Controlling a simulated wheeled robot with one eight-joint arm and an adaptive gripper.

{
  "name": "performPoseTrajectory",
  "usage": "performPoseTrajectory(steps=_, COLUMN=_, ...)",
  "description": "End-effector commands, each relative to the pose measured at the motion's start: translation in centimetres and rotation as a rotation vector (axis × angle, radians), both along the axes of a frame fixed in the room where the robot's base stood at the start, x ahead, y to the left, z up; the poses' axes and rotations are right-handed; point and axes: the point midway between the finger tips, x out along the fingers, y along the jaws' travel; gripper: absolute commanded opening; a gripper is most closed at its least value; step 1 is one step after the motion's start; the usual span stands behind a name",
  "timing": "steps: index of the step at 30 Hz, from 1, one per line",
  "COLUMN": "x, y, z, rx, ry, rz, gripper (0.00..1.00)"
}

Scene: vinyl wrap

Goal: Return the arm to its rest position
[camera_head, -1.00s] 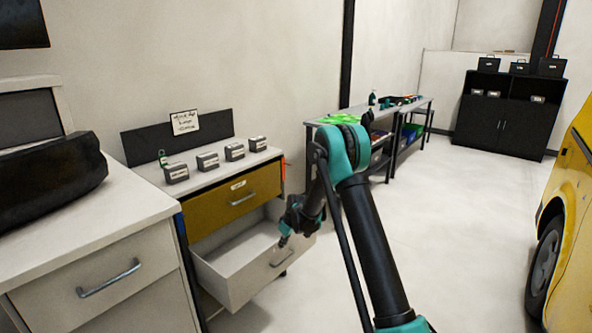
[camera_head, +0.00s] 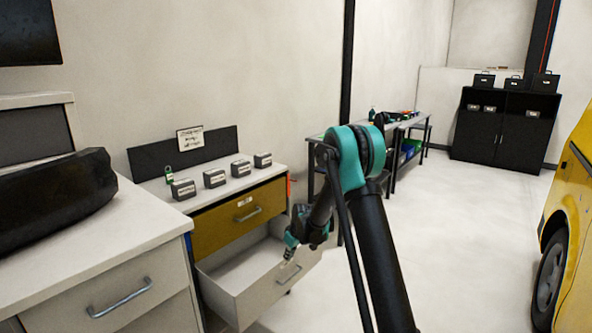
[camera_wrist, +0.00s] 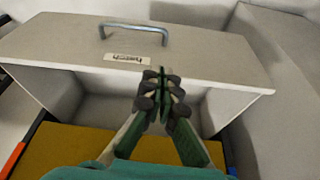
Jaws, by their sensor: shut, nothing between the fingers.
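My gripper (camera_head: 287,258) hangs over the pulled-out white drawer (camera_head: 235,298), close to the drawer's front panel. In the wrist view my gripper (camera_wrist: 162,80) has its dark fingertips together, with nothing between them. The drawer's front panel (camera_wrist: 215,58) lies beyond the fingertips there, with a grey handle and a small label. The part of the drawer inside that shows looks empty. My arm is bent, with its teal elbow high and the forearm reaching down to the left. Whether the fingertips touch the drawer cannot be told.
A closed yellow drawer (camera_head: 240,218) sits above the open one. A workbench stands behind my arm, and a yellow vehicle (camera_head: 570,215) is at the right. The floor between is clear.

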Motion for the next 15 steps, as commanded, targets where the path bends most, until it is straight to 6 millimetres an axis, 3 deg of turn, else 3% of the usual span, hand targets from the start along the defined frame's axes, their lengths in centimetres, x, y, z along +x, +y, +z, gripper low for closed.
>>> performPoseTrajectory(steps=8, x=-4.6, y=-4.9, z=5.5, rx=-0.003, ry=0.002, rz=-0.131, gripper=0.0)
performPoseTrajectory(steps=15, x=-11.1, y=-10.0, z=10.1, rx=-0.004, ry=0.002, rz=-0.282, gripper=0.0)
